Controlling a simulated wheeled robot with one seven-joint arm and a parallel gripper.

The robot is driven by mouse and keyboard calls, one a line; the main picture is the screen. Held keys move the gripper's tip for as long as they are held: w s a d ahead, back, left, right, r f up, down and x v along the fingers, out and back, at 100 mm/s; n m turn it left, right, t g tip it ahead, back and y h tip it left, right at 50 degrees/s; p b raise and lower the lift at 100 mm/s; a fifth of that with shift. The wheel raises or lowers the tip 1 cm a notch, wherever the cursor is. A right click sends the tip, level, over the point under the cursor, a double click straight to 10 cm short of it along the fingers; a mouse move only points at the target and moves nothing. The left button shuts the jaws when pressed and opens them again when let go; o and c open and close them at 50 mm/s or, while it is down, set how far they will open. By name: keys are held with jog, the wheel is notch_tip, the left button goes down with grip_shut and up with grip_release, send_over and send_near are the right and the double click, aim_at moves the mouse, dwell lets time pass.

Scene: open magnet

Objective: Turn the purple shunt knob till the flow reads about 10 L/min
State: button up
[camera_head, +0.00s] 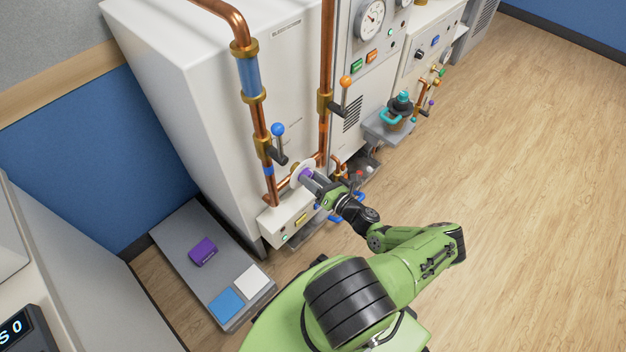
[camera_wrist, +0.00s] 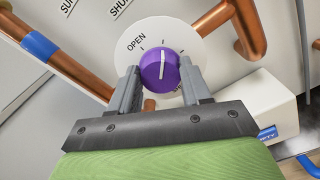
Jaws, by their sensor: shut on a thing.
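The purple shunt knob (camera_wrist: 160,72) sits on a round white dial plate (camera_wrist: 177,32) with tick marks and the word OPEN at its left. A white line on the knob points nearly straight up in the wrist view. My gripper (camera_wrist: 160,82) is shut on the knob, one grey finger on each side. In the head view the knob (camera_head: 306,174) is partly hidden by my gripper (camera_head: 312,180). A sight tube with blue inside (camera_head: 249,76) is set in the left copper pipe. I cannot read a flow value in either view.
Copper pipes (camera_head: 326,60) run down the white cabinet beside the knob. A blue-knobbed lever (camera_head: 278,130) and an orange-knobbed lever (camera_head: 346,82) stick out nearby. A grey bench (camera_head: 190,236) stands at the lower left. Open wooden floor lies to the right.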

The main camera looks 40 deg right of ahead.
jog(key=shift+d+f+m, duration=0.1)
jog(key=shift+d+m, duration=0.05)
jog(key=shift+m, duration=4.15)
jog(key=o, duration=1.1)
jog(key=shift+c, duration=0.2)
jog(key=s+p, duration=0.2)
jog(key=s, duration=1.3)
jog(key=shift+s+d, duration=0.25)
jog(key=shift+s, duration=0.15)
